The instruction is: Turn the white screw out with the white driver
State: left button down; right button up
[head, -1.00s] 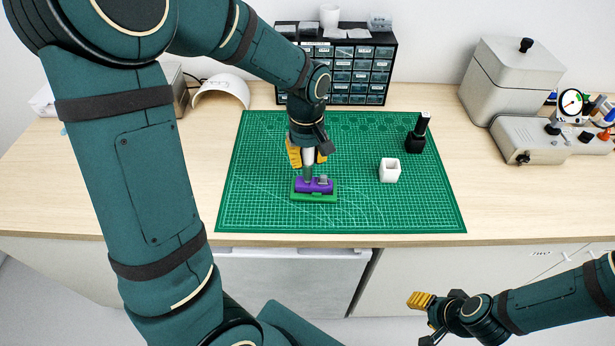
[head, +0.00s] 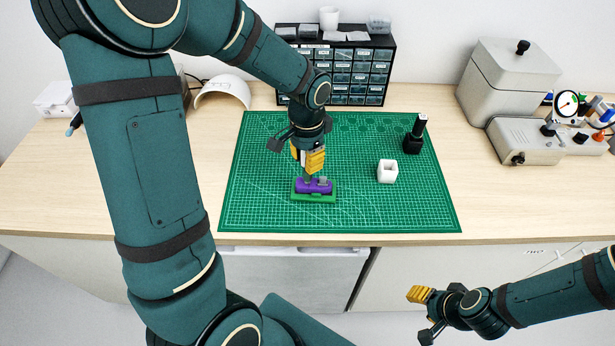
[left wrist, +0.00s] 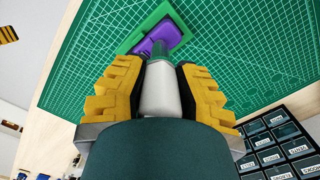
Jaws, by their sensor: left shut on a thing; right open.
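The white driver (left wrist: 160,92) stands between the yellow fingers of my left gripper (head: 308,162), which is shut on it. In the left wrist view the left gripper (left wrist: 160,88) has one finger on each side of the white handle. A green-grey part of the driver points down at the purple earpiece body (head: 313,187). The purple body lies in a green holder (head: 300,200) on the mat and also shows in the left wrist view (left wrist: 172,32). The white screw is hidden in both views. My right gripper (head: 421,295) is open and empty, low in front of the bench.
The green cutting mat (head: 260,160) carries a small white cup (head: 387,171) and a black bottle (head: 415,134) to the right. A drawer cabinet (head: 350,75) stands behind. A grey box (head: 508,80) and a gauge device (head: 530,145) stand at far right.

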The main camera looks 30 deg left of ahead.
pick_arm(q)
jog(key=shift+m, duration=0.3)
jog(key=shift+f+b, duration=0.45)
jog(key=shift+f, duration=0.15)
jog(key=shift+r, duration=0.1)
jog(key=n+b, duration=0.1)
jog(key=n, duration=0.2)
jog(key=shift+n, duration=1.1)
